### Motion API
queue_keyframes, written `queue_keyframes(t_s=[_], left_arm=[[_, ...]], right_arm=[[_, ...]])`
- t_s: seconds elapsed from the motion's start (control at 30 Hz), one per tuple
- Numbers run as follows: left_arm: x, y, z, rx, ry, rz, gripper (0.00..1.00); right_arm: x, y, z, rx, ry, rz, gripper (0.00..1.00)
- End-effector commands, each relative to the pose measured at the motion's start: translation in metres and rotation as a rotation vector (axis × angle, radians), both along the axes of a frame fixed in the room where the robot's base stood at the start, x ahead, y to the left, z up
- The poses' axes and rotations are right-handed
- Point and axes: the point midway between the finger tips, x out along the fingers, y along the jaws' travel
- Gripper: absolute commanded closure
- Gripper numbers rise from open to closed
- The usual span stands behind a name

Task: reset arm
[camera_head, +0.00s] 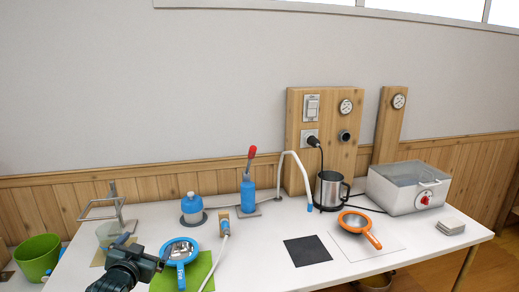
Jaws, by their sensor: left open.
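My left gripper (155,264) is the dark one at the lower left of the head view. It is open, and I see nothing between its fingers. It is just left of a blue-rimmed pan (181,247); I cannot tell whether they touch. The pan lies over a green mat (200,269), its handle toward me. A clear container (108,232) stands behind the gripper, below a wire frame (103,208). My right gripper is not in view.
The white table (270,238) also holds a blue jar (191,208), a blue pump with a red handle (249,183), a steel jug (328,189), an orange-rimmed pan (357,223) and a grey basin (408,188). A dark square (307,250) lies flat at the front. A green bucket (37,256) stands left.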

Motion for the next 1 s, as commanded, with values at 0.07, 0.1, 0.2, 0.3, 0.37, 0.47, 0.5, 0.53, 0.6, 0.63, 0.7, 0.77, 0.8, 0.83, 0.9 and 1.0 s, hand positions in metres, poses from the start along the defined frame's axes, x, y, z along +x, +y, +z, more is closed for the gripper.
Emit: queue_keyframes(t_s=[0.07, 0.1, 0.2, 0.3, 0.37, 0.47, 0.5, 0.53, 0.6, 0.63, 0.7, 0.77, 0.8, 0.83, 0.9, 1.0], left_arm=[[-0.032, -0.022, -0.038, -0.017, 0.056, -0.034, 0.00], [-0.049, -0.033, -0.055, -0.026, 0.083, -0.051, 0.00], [-0.102, -0.063, -0.096, -0.062, 0.158, -0.094, 0.00], [-0.164, -0.094, -0.130, -0.111, 0.238, -0.132, 0.00], [-0.201, -0.109, -0.145, -0.143, 0.284, -0.149, 0.00], [-0.256, -0.132, -0.158, -0.195, 0.350, -0.169, 0.00], [-0.275, -0.138, -0.161, -0.213, 0.373, -0.173, 0.00], [-0.287, -0.142, -0.162, -0.226, 0.387, -0.175, 0.00], [-0.310, -0.150, -0.164, -0.251, 0.416, -0.178, 0.00], [-0.317, -0.153, -0.164, -0.260, 0.424, -0.179, 0.00], [-0.329, -0.157, -0.164, -0.272, 0.439, -0.180, 0.00], [-0.334, -0.159, -0.163, -0.279, 0.446, -0.181, 0.00], [-0.336, -0.159, -0.163, -0.281, 0.449, -0.180, 0.00], [-0.337, -0.159, -0.163, -0.282, 0.449, -0.180, 0.00], [-0.337, -0.159, -0.163, -0.282, 0.449, -0.180, 0.00], [-0.336, -0.159, -0.164, -0.281, 0.449, -0.180, 0.00]], right_arm=[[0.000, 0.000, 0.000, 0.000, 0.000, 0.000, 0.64], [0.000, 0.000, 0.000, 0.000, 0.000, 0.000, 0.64], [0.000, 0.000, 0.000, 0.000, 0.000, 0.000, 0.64], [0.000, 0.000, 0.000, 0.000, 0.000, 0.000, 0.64], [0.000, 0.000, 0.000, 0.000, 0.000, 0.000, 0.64], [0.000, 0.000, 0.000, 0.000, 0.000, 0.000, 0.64], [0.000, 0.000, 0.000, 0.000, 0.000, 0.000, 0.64], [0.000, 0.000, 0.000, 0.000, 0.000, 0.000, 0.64], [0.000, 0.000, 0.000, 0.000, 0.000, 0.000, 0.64], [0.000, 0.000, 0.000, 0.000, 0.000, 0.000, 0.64], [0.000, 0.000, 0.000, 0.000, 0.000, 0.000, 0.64], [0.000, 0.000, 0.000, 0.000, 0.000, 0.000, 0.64], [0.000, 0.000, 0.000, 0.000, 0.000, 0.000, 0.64], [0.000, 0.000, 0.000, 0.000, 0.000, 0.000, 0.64], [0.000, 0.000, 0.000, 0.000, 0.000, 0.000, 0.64], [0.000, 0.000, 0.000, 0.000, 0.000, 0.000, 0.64]])
